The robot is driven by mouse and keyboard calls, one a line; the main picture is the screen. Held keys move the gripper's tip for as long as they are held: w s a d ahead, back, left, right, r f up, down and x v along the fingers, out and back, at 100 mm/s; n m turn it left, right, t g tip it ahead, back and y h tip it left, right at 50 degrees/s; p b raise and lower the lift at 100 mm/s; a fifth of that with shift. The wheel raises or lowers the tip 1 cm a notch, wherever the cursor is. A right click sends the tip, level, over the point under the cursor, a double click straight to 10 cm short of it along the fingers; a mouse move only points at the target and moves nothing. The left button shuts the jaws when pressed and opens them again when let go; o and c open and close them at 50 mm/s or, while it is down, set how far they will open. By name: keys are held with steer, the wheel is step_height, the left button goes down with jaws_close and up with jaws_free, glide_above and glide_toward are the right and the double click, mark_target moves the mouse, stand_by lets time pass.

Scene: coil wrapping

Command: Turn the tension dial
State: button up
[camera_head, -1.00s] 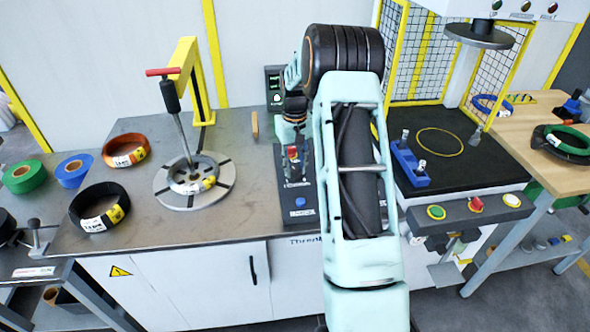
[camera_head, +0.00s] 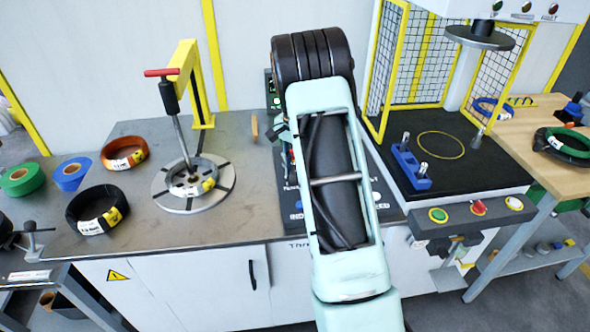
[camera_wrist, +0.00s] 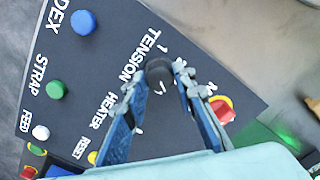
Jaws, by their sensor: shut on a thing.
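The tension dial (camera_wrist: 159,70) is a dark round knob beside the word TENSION on the dark control panel (camera_wrist: 100,75) in the wrist view. My gripper (camera_wrist: 156,77) is shut on the dial, with one blue-grey finger on each side of it. The dial's pointer mark cannot be made out. In the head view my arm covers the dial and most of the gripper, and only parts of the panel (camera_head: 295,205) show beside the arm.
A red knob (camera_wrist: 222,104) is close to the right finger. Blue (camera_wrist: 84,22), green (camera_wrist: 56,89) and white (camera_wrist: 41,132) buttons lie to the left. In the head view, a press with a yellow cage (camera_head: 420,60) stands right of my arm, and a round fixture (camera_head: 215,200) stands left.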

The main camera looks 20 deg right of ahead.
steer(key=m, duration=0.5)
jaws_close()
steer(key=shift+m, duration=0.4)
steer(key=o, duration=1.2)
jaws_free()
steer(key=shift+c, duration=0.2)
steer(key=shift+r, duration=0.1)
step_height(320, 180, up, 12)
